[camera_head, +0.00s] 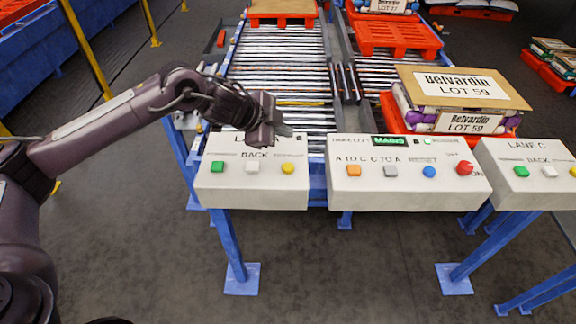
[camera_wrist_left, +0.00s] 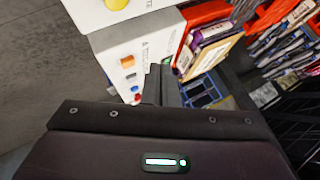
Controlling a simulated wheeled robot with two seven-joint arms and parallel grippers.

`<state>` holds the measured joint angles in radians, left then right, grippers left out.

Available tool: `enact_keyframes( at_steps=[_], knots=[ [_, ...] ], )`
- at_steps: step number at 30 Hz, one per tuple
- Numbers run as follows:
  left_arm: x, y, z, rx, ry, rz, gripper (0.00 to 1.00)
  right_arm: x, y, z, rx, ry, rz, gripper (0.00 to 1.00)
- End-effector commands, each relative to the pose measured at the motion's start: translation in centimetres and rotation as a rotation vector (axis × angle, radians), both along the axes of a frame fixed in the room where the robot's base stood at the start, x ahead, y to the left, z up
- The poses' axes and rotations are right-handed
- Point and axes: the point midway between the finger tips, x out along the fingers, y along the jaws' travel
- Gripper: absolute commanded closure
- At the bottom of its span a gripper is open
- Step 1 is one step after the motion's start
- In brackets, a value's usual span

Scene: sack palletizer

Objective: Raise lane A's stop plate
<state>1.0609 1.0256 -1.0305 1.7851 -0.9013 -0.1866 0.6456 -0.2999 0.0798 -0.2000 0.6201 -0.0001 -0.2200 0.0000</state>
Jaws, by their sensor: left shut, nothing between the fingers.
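The left control box (camera_head: 250,190) has a green button (camera_head: 217,167), a white button (camera_head: 252,167) and a yellow button (camera_head: 288,168) in a row. Its upper labels are partly hidden by my gripper; "BACK" reads above the white button. My left gripper (camera_head: 283,131) is shut and empty, above the back right part of this box. In the left wrist view the yellow button (camera_wrist_left: 117,4) is at the top edge. Lane A's roller conveyor (camera_head: 270,72) runs behind the box. A thin yellow strip (camera_head: 300,103) lies across its near end; I cannot tell if it is the stop plate.
The middle control box (camera_head: 409,195) has orange, grey, blue and red buttons and a lit green display (camera_head: 397,141). The Lane C box (camera_head: 530,190) stands at right. A red pallet with Belvardin sacks (camera_head: 464,85) is behind the middle box. Yellow posts stand at left.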

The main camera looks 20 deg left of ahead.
Motion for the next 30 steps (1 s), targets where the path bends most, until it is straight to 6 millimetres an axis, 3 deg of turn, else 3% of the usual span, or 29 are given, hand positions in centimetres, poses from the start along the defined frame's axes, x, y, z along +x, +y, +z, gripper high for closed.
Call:
enact_keyframes(
  at_steps=[8,18,24,30],
  knots=[
    [0.0,0.0,-2.3,0.001,-0.001,0.0,1.0,0.0,-0.1,-2.2,-0.001,0.001,0.0,0.41],
    [0.0,0.0,-7.0,0.0,-0.001,0.001,1.0,0.0,-0.1,-6.8,-0.001,0.001,0.0,0.41],
    [0.0,0.0,-8.6,-0.001,0.0,-0.001,1.0,0.0,-0.1,-7.5,-0.001,0.001,0.0,0.41],
    [0.0,0.0,-8.7,0.0,-0.001,0.001,1.0,0.0,-0.1,-7.5,-0.001,0.001,0.0,0.41]
  ],
)
